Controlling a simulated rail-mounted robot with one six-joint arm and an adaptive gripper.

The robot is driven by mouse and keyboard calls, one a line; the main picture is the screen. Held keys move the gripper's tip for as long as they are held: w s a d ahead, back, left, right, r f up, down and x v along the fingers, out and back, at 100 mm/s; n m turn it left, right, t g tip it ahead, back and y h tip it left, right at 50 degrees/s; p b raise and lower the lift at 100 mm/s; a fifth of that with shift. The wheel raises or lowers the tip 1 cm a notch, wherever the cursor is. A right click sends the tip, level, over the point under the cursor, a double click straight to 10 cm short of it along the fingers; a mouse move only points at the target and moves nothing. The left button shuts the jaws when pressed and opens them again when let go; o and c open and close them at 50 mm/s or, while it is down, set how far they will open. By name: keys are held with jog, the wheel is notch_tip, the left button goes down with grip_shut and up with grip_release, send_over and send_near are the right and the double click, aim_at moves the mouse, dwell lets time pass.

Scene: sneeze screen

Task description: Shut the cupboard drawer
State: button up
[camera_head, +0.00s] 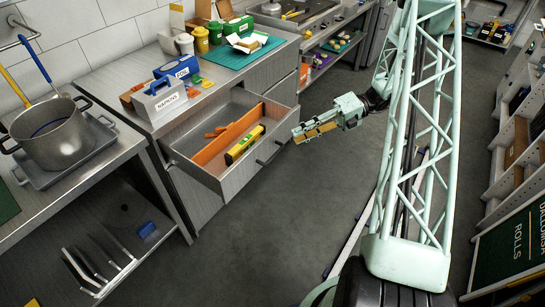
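The cupboard drawer (239,182) stands pulled out from the grey cupboard (203,203), left of the picture's middle. It holds an orange divider (222,143) and a yellow and black level (245,144). Dark handles (269,156) show on its front. My gripper (299,134) is to the right of the drawer front, apart from it, with its tip pointing left toward the drawer's far corner. Its fingers look tan and close together, but the view is too small to tell whether they are open or shut. I see nothing clearly held.
A large pot (50,137) stands on a tray on the left counter. A napkin box (159,104), a blue box (177,70) and green mat (243,52) are on the cupboard top. Shelving (515,150) lines the right side. The floor (285,215) before the drawer is clear.

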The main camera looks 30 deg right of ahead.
aim_at(274, 156)
jog(key=d+f+m+t+y, duration=0.1)
jog(key=d+f+m, duration=0.3)
jog(key=f, duration=0.5)
jog(key=shift+m+t, duration=0.5)
jog(key=shift+t, duration=0.4)
jog(key=shift+a+f, duration=0.15)
jog(key=shift+a, duration=0.05)
jog(key=shift+b+x, duration=0.9)
jog(key=shift+x, duration=5.75)
grip_shut()
